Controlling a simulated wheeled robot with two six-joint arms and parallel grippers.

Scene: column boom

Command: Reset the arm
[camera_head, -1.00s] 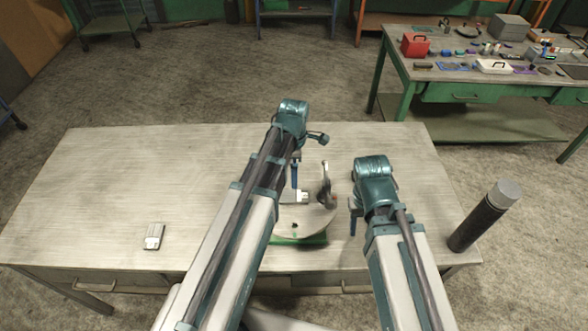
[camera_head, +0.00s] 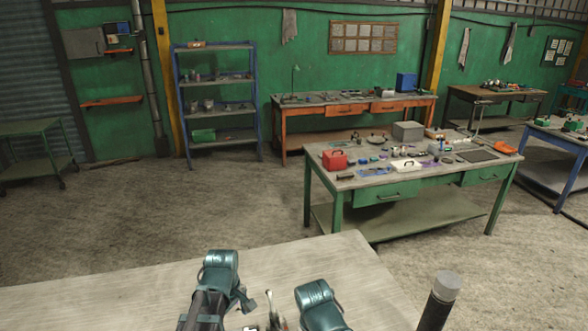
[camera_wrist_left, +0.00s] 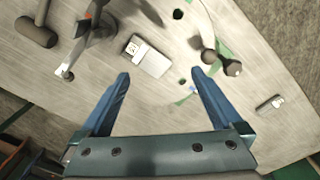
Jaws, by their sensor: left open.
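In the head view my two arms reach over the pale wooden bench (camera_head: 110,305) at the bottom edge. Only their teal wrist housings show; both sets of fingers are out of that view. A thin upright lever shows between them. In the left wrist view my left gripper (camera_wrist_left: 160,80) is open, with nothing between its blue fingers. A small grey and white block (camera_wrist_left: 148,58) lies on the bench top just beyond the fingertips. My right gripper's fingers do not show.
A dark cylinder with a grey cap (camera_head: 440,295) stands at the bench's right end. A dark hammer-like tool (camera_wrist_left: 38,32) and other blurred metal parts lie beyond the left fingers. A green workbench (camera_head: 400,190) with a red box stands farther off, with open floor between.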

